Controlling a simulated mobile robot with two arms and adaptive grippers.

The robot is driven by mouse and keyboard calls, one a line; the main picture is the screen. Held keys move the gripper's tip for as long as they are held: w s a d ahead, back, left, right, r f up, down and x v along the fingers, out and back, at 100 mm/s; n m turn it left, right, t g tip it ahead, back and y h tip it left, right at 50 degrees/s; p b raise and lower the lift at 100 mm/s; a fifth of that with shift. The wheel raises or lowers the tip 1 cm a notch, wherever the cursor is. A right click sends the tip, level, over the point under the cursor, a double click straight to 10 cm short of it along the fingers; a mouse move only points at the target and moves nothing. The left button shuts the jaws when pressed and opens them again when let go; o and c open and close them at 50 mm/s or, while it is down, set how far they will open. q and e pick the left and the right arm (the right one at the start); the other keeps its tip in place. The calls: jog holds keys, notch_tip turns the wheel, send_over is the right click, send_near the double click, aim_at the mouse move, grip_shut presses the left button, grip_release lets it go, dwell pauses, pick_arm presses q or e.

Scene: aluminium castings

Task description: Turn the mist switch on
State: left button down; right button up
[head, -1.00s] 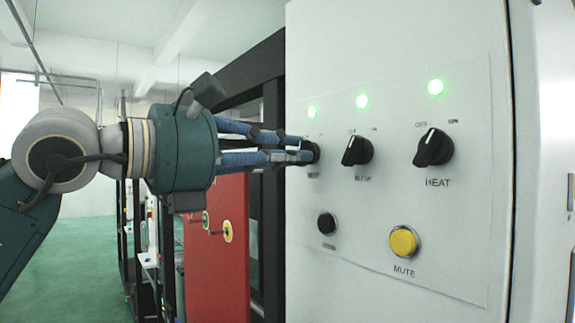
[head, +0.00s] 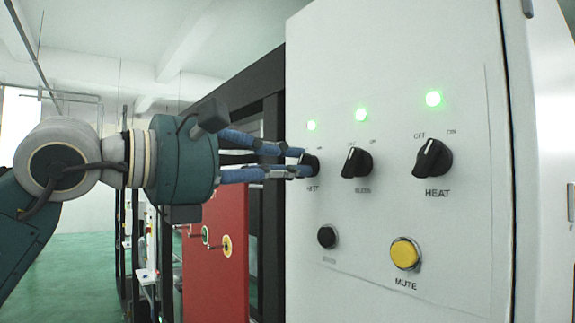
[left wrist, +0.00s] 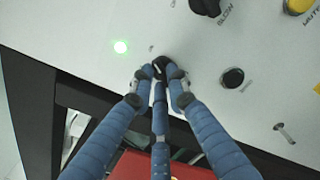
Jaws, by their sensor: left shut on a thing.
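The mist switch is a small black rotary knob (head: 313,165) at the left edge of the white control panel (head: 350,225), in the head view. My left gripper (head: 304,163) comes in from the left, and its blue fingers are closed around the knob, hiding much of it. In the left wrist view the fingertips (left wrist: 160,76) meet at the dark knob (left wrist: 160,62). The knob's pointer is hidden, so I cannot tell its setting. A green lamp (head: 312,126) is lit above it and also shows in the left wrist view (left wrist: 120,46). My right gripper is not in view.
To the right are a middle black knob (head: 356,162) and the HEAT knob (head: 433,159), each under a lit green lamp. Below are a black button (head: 327,237) and the yellow MUTE button (head: 405,253). A black frame and a red panel (head: 215,255) stand behind my gripper.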

pick_arm(q)
jog(key=c, duration=1.7)
grip_release()
jog(key=v, duration=1.2)
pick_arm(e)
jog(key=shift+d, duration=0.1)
